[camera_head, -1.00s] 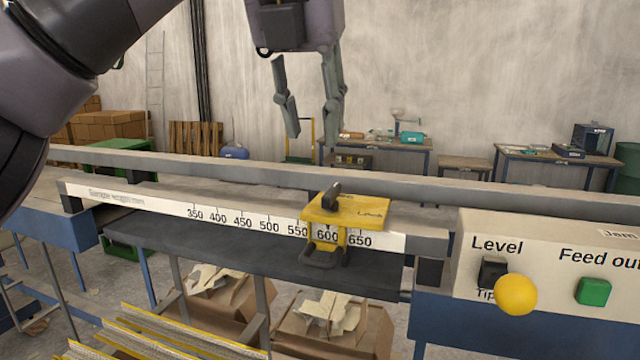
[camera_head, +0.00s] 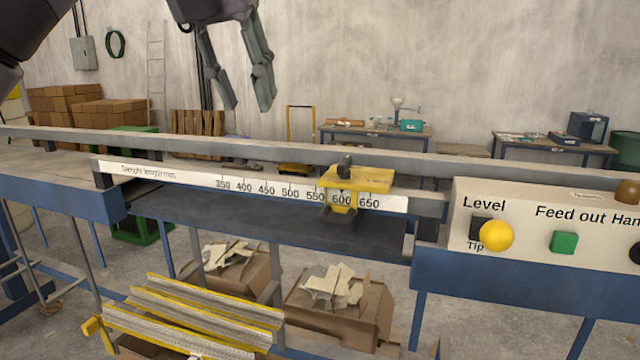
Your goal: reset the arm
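My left gripper (camera_head: 249,108) hangs at the top of the view, fingers pointing down. Its two fingers are apart with nothing between them, so it is open. It is above and to the left of the yellow slider (camera_head: 362,180), clear of it. The slider sits on the machine's white length scale (camera_head: 266,187), around the 600 mark, with a dark knob on top. My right gripper is out of view.
The control panel (camera_head: 570,204) at the right carries a yellow knob (camera_head: 496,235) and a green button (camera_head: 564,242). A long grey rail (camera_head: 250,147) runs behind the scale. Open cardboard boxes (camera_head: 339,302) stand below. The air around the gripper is clear.

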